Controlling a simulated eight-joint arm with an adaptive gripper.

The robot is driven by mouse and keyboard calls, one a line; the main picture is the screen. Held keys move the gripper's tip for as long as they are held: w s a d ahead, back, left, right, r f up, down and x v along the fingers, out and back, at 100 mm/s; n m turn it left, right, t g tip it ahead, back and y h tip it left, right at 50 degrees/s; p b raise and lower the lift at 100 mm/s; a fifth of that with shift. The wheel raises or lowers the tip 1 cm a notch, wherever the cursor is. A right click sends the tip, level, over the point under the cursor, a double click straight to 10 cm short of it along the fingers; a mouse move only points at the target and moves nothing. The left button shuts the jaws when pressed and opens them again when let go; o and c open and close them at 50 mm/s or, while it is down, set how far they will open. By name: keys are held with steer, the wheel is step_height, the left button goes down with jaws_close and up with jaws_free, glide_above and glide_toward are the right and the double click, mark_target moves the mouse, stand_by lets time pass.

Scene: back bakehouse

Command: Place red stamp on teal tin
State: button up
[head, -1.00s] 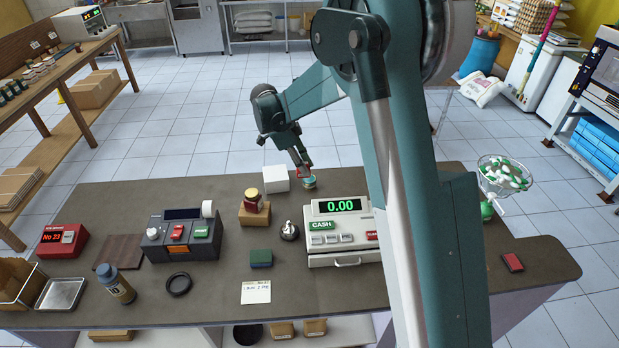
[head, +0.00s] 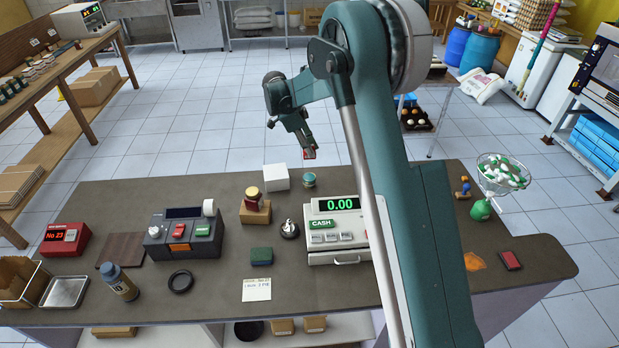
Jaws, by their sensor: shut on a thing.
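My gripper (head: 309,150) is shut on the red stamp (head: 310,154), which shows only as a small red piece at the fingertips. It is held in the air above and behind the counter's back edge, as the picture shows it. The teal tin (head: 309,180) stands upright on the counter just below the gripper in the picture, apart from it, between a white box and the cash register. Nothing shows on top of the tin.
The white box (head: 276,177) is left of the tin and the cash register (head: 336,230) in front. A bell (head: 289,229) is near. An orange-and-blue item (head: 463,188) is at right.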

steer(key=shift+f+p, duration=0.3)
steer(key=shift+f, duration=2.85)
steer(key=shift+f, duration=1.85)
steer(key=shift+f, duration=0.1)
steer(key=o, duration=0.4)
steer(key=shift+f, duration=0.1)
steer(key=o, duration=0.5)
